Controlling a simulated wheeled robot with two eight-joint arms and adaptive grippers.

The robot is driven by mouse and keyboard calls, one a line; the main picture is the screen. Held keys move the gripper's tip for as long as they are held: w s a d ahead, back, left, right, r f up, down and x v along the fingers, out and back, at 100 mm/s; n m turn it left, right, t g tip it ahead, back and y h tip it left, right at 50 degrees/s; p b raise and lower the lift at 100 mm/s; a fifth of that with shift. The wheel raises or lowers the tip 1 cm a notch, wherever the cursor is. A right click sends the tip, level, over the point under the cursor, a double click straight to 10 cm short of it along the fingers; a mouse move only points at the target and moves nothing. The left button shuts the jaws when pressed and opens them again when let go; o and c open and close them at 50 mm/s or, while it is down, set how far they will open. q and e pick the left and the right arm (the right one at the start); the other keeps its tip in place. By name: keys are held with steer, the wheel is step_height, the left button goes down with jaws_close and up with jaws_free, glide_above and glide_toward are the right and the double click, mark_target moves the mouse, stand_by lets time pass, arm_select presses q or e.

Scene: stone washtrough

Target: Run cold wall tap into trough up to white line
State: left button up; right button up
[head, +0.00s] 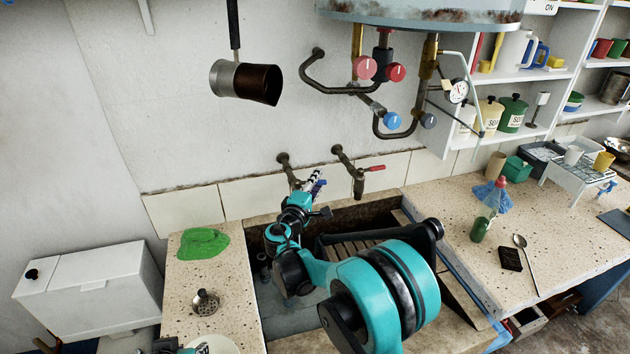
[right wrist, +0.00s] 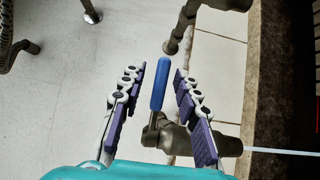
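The cold wall tap (head: 286,165) stands at the back left of the stone trough (head: 350,217), mostly hidden behind my right arm in the head view. Its blue lever (right wrist: 158,87) shows in the right wrist view, between the spread fingers of my right gripper (right wrist: 160,72); a gap shows on both sides. In the head view my right gripper (head: 314,183) is at the tap. A thin pale stream (right wrist: 285,152) leaves the tap's spout. The trough's left floor looks grey-blue; I cannot tell the water depth. No white line can be made out.
A red-handled tap (head: 360,172) stands just right of the cold tap. A slatted rack (head: 350,245) lies in the trough. A green cloth (head: 203,243) and a metal strainer (head: 205,302) lie on the left ledge. Pipes with knobs (head: 365,68) hang above.

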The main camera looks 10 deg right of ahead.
steer(key=v, duration=1.2)
steer(key=shift+w, duration=0.25)
steer(key=shift+d, duration=0.1)
steer(key=shift+s, duration=0.3)
steer(key=shift+w, duration=0.3)
stand_by(0.6)
steer(key=shift+s, duration=0.3)
stand_by(0.4)
